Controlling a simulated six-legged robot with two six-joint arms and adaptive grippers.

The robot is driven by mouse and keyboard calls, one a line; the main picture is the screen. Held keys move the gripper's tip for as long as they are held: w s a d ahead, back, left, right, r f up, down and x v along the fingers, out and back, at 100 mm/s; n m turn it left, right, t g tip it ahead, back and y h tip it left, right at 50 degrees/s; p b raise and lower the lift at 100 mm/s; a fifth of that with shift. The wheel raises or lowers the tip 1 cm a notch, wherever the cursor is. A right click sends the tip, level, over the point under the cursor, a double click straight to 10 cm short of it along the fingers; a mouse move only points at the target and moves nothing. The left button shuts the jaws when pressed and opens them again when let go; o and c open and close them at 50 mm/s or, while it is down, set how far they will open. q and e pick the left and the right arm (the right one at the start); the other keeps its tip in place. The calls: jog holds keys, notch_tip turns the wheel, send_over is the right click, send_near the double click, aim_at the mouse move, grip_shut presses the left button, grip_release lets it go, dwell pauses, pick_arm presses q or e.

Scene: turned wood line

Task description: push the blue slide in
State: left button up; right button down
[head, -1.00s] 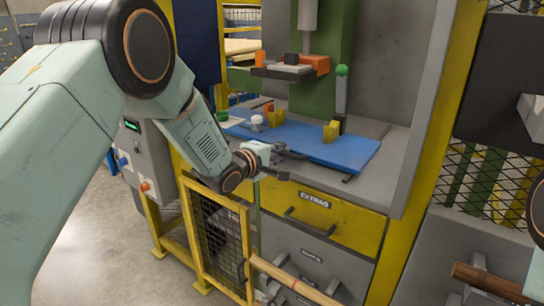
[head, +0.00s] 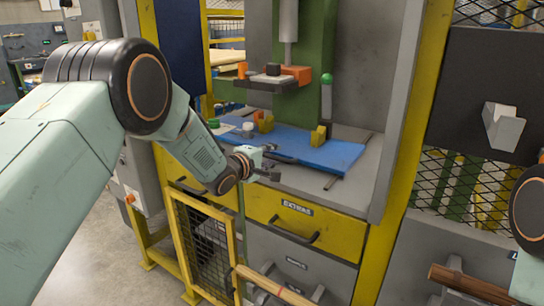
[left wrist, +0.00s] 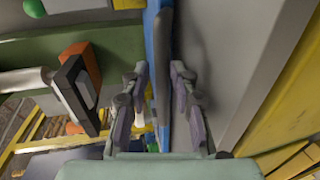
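The blue slide (head: 338,155) is a flat blue plate lying on the grey bench under a press. Yellow blocks (head: 318,137) stand on it, and a dark handle (head: 284,159) shows at its front edge. My left gripper (head: 272,166) is just in front of that edge, close to the handle. In the left wrist view the left gripper (left wrist: 159,72) has its fingers apart. The slide's blue strip (left wrist: 154,25) and the dark handle (left wrist: 164,40) line up with the gap between the fingers. I cannot tell whether they touch. My right gripper is out of view.
A yellow drawer marked EXTRAS (head: 304,224) is below the bench. A yellow mesh gate (head: 208,247) stands at lower left. The green press column (head: 308,100) and its orange-ended head (head: 277,76) stand over the slide. A green-topped lever (head: 326,98) rises behind it.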

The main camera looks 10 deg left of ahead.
pick_arm(q)
jog(key=shift+o, duration=0.4)
jog(key=shift+f, duration=0.15)
jog(key=shift+s+a, duration=0.1)
jog(key=shift+s+a, duration=0.3)
jog(key=shift+s, duration=0.25)
jog(key=v, duration=0.6)
jog(key=shift+s+r, duration=0.3)
jog(key=shift+r, duration=0.05)
jog(key=shift+f, duration=0.1)
